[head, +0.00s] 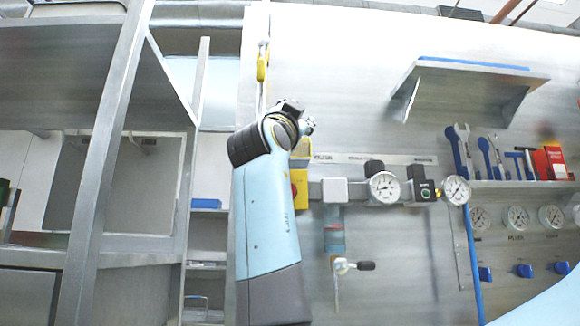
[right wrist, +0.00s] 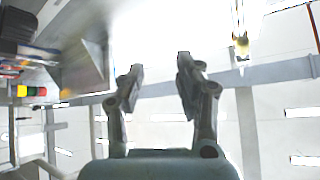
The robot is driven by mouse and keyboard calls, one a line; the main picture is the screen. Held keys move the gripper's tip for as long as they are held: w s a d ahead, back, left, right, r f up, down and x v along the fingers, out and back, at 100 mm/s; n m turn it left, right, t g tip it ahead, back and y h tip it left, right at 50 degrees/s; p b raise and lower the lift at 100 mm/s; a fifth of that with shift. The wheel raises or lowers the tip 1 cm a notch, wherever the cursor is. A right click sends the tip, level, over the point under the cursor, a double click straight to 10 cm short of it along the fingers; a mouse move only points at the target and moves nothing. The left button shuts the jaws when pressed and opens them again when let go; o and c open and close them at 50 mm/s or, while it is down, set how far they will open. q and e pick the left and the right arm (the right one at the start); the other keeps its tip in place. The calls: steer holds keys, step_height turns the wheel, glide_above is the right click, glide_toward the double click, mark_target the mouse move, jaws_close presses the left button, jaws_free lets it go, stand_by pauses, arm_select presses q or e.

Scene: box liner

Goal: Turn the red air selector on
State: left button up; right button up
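I cannot make out a red air selector for certain. A row of blue knobs (head: 524,271) sits under round gauges (head: 517,218) on the right of the panel in the head view. A red round button on a yellow box (head: 301,175) is partly hidden behind my left arm. My left gripper (head: 300,117) is seen end-on at the top of that arm, in front of the panel; its fingers are not clear. My right gripper (right wrist: 160,68) is open and empty in the right wrist view, with nothing between its fingers. In the head view only a piece of my right arm shows, bottom right.
A metal shelf (head: 470,85) juts out at upper right. Below it hang blue-handled tools (head: 485,158) beside a red box (head: 556,162). Two gauges (head: 384,188) and a black-handled valve (head: 345,266) are mid-panel. A metal frame (head: 100,160) stands at left.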

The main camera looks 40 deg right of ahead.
steer(key=s+a+f+n+t+y+p, duration=0.25)
steer(key=f+n+y+p, duration=0.35)
steer(key=f+n+p, duration=0.35)
steer(key=s+a+f+n+t+y+p, duration=0.1)
steer(key=s+f+n+t+y+p, duration=0.2)
steer(key=f+n+y+p, duration=0.6)
arm_select(q)
step_height(320, 180, up, 27)
steer(key=w+p, duration=0.3)
steer(key=p, duration=0.3)
steer(key=shift+d+t+p, duration=0.2)
steer(key=shift+t+p, duration=0.1)
steer(key=shift+p, duration=0.05)
arm_select(e)
steer(key=w+d+r+h, duration=0.3)
steer(key=w+d+r, duration=0.1)
steer(key=w, duration=0.5)
steer(key=shift+w+d+m, duration=0.3)
steer(key=shift+m, duration=0.15)
arm_select(q)
steer(key=shift+s, duration=0.1)
steer(key=shift+a, duration=0.1)
arm_select(e)
jaws_close()
